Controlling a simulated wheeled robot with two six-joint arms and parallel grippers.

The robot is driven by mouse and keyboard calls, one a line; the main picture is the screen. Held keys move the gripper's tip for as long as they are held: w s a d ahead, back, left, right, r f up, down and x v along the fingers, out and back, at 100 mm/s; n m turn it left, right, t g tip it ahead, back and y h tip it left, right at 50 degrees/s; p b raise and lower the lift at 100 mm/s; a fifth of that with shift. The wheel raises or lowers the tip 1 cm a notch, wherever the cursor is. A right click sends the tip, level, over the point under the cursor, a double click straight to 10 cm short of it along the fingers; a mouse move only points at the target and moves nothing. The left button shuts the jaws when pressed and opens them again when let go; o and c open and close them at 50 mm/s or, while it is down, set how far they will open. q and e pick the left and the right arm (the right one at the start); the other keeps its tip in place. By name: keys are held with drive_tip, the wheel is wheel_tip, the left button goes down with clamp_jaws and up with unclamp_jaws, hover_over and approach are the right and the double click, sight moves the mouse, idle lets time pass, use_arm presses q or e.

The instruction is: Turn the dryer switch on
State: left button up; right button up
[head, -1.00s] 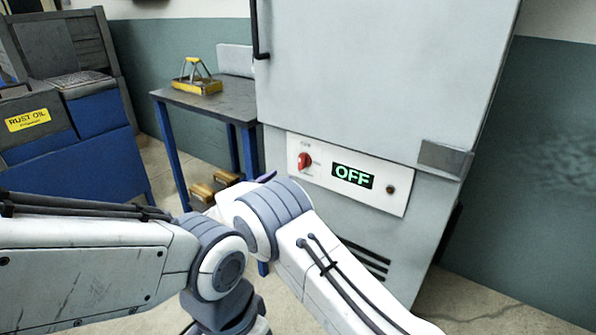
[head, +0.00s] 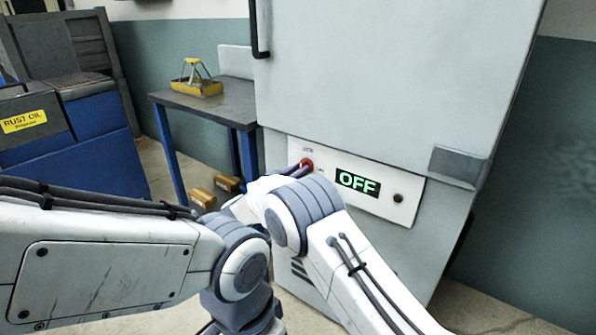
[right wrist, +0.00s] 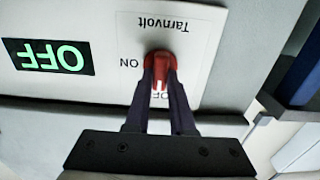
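The dryer switch is a red knob (head: 307,163) on the white panel of the grey dryer; the right wrist view also shows the knob (right wrist: 160,64). Its white mark points down in the wrist view, towards a partly hidden label, with "ON" to its left. The display (head: 357,182) reads OFF in green. My right gripper (right wrist: 161,78) has its two dark fingers on either side of the knob, with red filling the gap between them. Whether they press on it is not clear. In the head view the fingers reach the knob's left side. My left gripper is not seen.
A blue-legged table (head: 229,105) with a yellow-framed item (head: 197,86) stands left of the dryer. A blue cabinet (head: 65,150) marked "RUST OIL" is farther left. A dark round button (head: 398,198) sits right of the display.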

clamp_jaws()
drive_tip(key=m+b, duration=0.4)
drive_tip(key=m, duration=0.2)
drive_tip(key=m+b, duration=0.4)
drive_tip(key=m, duration=0.2)
drive_tip(key=f+m+b, duration=0.1)
drive_tip(key=m+b, duration=0.2)
drive_tip(key=m, duration=0.3)
drive_tip(key=shift+s+d+b, duration=0.1)
drive_tip(key=shift+s+b, duration=0.15)
drive_tip(key=shift+b, duration=0.15)
drive_tip(key=shift+r, duration=0.1)
drive_tip(key=o, duration=0.8)
unclamp_jaws()
drive_tip(key=shift+r, duration=0.1)
